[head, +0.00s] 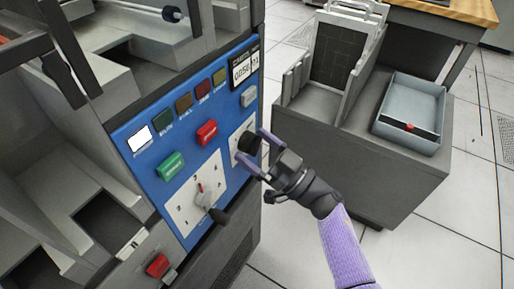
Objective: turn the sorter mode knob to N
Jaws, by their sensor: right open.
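A black knob (250,141) sits on a small white plate (236,137) at the right side of the sorter's blue panel (151,182). My right gripper (258,152) is open, with its two purple fingers reaching towards this knob. One finger is above and right of it, the other below it. I cannot tell whether they touch it. The knob's pointer and letters are too small or hidden to read. A second selector (203,196) with a red pointer and a black crank handle sits on a larger white plate lower down. My left gripper does not show.
A green button (171,165) and a red button (206,132) are close by on the panel, with a counter (242,68) above. Right of the sorter stands a grey cabinet (420,175) with a card rack and a grey tray (407,146). Floor shows between.

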